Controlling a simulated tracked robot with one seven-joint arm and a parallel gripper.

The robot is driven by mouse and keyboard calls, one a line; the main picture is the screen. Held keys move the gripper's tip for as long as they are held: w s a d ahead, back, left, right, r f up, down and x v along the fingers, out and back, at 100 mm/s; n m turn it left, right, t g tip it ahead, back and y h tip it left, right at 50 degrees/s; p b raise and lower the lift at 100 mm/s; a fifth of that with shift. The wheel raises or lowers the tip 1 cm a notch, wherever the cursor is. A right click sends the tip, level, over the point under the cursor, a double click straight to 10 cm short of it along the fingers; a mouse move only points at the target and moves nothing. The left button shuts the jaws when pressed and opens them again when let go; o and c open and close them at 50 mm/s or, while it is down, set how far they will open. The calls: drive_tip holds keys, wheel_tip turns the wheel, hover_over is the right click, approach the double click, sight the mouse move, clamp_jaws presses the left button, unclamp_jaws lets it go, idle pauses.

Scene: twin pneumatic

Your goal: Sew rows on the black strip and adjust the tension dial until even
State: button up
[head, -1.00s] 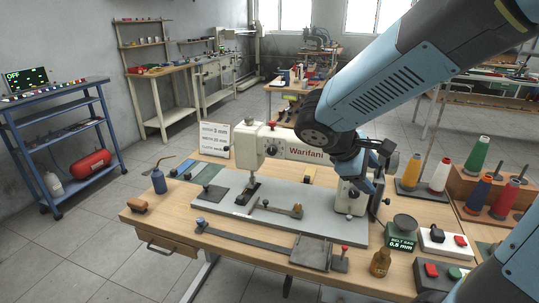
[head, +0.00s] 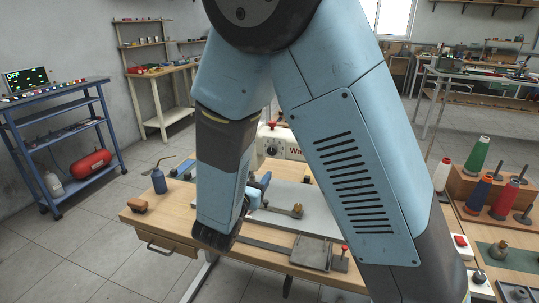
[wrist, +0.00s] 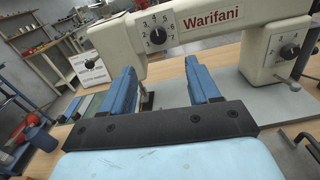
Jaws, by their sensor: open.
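The cream sewing machine (wrist: 215,30) marked Warifani fills the top of the wrist view; its head partly shows behind my arm in the head view (head: 283,143). A numbered dial (wrist: 157,35) is on its front, and a second black dial (wrist: 288,52) is on the right pillar. My gripper (wrist: 160,68) has two blue fingers spread apart, empty, in front of the machine head below the front dial. In the head view my gripper (head: 260,189) is over the left part of the grey bed plate (head: 315,203). The black strip cannot be made out; my arm covers that area.
A white sign (wrist: 90,66) stands behind the machine. A blue oil can (head: 159,181) and a brown wooden piece (head: 137,205) are at the table's left. Thread cones (head: 477,155) stand at right. A red-knobbed fixture (head: 344,258) is at the front edge.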

sight(271, 152)
drive_tip(key=x, duration=1.3)
drive_tip(key=shift+w, duration=0.4)
drive_tip(key=shift+c, duration=0.2)
drive_tip(key=c, duration=1)
drive_tip(key=shift+n, duration=0.5)
drive_tip(key=n, duration=0.3)
drive_tip(key=shift+a+f+n, duration=0.1)
drive_tip(key=shift+a+n, duration=0.05)
drive_tip(key=shift+n, duration=1.75)
